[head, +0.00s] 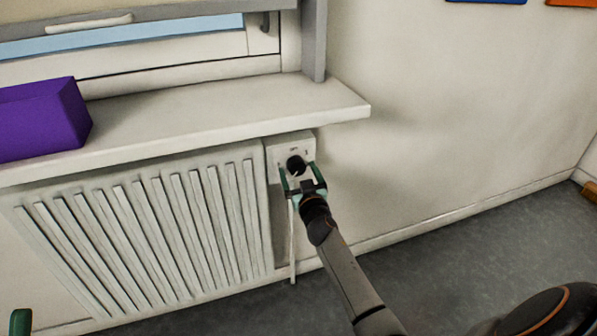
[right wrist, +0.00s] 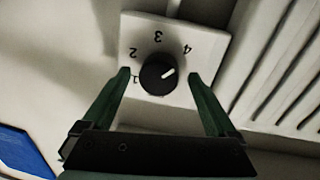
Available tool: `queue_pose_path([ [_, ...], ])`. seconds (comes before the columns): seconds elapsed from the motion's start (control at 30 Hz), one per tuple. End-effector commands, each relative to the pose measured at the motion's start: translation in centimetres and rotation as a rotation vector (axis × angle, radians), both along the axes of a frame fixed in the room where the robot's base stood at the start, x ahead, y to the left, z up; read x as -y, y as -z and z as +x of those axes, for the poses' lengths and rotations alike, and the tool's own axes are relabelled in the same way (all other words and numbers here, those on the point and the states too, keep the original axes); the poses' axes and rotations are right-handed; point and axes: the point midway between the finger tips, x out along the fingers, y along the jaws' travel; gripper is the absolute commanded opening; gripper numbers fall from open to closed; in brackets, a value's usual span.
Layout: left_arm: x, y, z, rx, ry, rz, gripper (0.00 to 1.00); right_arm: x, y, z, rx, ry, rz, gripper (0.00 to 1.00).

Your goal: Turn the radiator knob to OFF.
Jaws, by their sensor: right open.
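The radiator knob (head: 296,165) is a round black dial on a white plate (head: 306,141) beside the radiator, under the sill's right end. In the right wrist view the knob (right wrist: 155,80) has a white mark pointing right and slightly up, below the 4. The digits 1 to 4 appear upside down around it; I cannot read an OFF label. My right gripper (head: 298,174) is open, its green fingertips on either side of the knob; in the right wrist view gaps show between fingers (right wrist: 159,75) and knob. A green tip of my left gripper (head: 20,322) shows at lower left.
The ribbed white radiator (head: 150,230) stands left of the plate. The window sill (head: 220,115) juts out above it and carries a purple box (head: 40,118). A thin pipe (head: 292,245) runs down below the plate.

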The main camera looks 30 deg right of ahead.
Motion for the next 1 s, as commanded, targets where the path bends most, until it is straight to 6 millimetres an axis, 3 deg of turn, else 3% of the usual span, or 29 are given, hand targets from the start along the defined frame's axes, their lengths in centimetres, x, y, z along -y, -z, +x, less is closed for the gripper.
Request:
queue_pose_path([
  [0.07, 0.02, 0.01, 0.00, 0.000, 0.001, 0.001, 0.50, -0.01, 0.01, -0.01, 0.000, 0.000, 0.000, 0.92],
  [0.8, 0.02, 0.02, -0.01, 0.000, 0.001, 0.001, 0.50, 0.01, 0.00, 0.01, 0.000, 0.000, -0.001, 0.08],
  [1.0, 0.02, 0.14, 0.00, 0.000, 0.001, 0.001, 0.50, 0.02, 0.04, 0.00, -0.003, 0.000, -0.013, 0.07],
])
